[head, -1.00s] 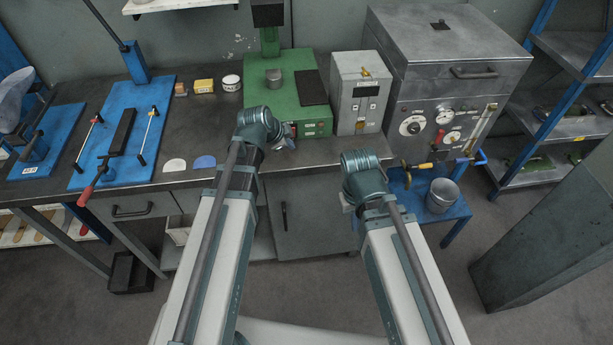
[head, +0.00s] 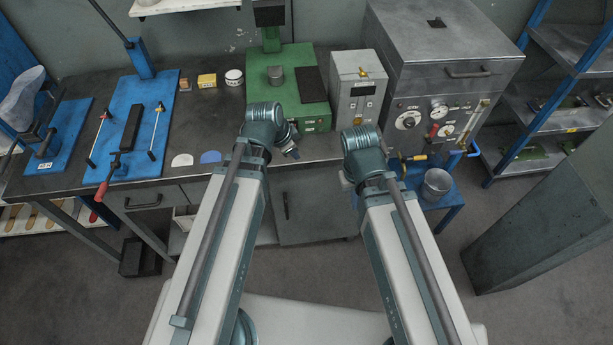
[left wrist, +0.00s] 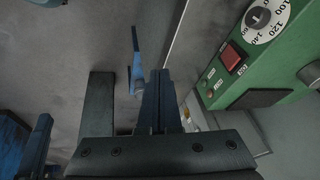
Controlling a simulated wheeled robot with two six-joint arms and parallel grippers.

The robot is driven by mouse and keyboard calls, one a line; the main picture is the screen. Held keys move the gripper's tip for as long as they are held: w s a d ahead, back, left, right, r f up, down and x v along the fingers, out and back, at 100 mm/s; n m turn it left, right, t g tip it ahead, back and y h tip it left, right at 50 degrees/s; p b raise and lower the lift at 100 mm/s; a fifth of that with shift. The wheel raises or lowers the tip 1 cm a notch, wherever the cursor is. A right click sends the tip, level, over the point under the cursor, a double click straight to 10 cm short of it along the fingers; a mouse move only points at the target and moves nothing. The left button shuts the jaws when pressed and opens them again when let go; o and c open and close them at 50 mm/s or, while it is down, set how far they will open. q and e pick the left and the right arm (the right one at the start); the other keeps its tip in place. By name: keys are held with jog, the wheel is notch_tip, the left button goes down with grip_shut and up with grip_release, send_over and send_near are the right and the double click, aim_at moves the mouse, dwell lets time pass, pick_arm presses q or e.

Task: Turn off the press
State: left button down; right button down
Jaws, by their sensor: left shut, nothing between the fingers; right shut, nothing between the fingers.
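The press appears to be the green machine (head: 290,90) on the bench, with a grey cylinder and a dark pad on top. The left wrist view shows its green front panel (left wrist: 215,82) at the upper right, with a red switch (left wrist: 232,58) and a white numbered dial (left wrist: 265,17). My left gripper (head: 291,152) is in front of the press, near the bench's front edge. Its fingers (left wrist: 158,90) are shut and empty, pointing left of the red switch and apart from it. My right gripper is hidden behind its own wrist, right of the left one.
A grey box (head: 357,88) stands right of the press. A large grey oven-like unit (head: 440,85) with dials and a valve is further right. A metal bucket (head: 437,184) sits on a low blue stand. Blue fixtures (head: 75,150) and small containers (head: 207,81) are left.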

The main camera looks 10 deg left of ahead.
pick_arm(q)
jog(key=s+d+f+n+g+y, duration=0.1)
jog(key=s+d+n+g, duration=0.2)
jog(key=s, duration=0.4)
jog(key=shift+d+f+n+y, duration=0.25)
jog(key=shift+d+n, duration=0.25)
jog(key=shift+d, duration=0.3)
jog(key=shift+s, duration=0.1)
jog(key=shift+s+d+n+g+y, duration=0.3)
jog(key=shift+s+n, duration=0.25)
jog(key=shift+s, duration=0.3)
jog(key=shift+s+d+n+g+y, duration=0.2)
jog(key=shift+s+n+y, duration=0.25)
jog(key=shift+s, duration=0.4)
jog(key=shift+s+d+n+g+y, duration=0.2)
jog(key=shift+s+d+n+y, duration=0.1)
jog(key=shift+s+n, duration=0.45)
jog(key=shift+s, duration=0.1)
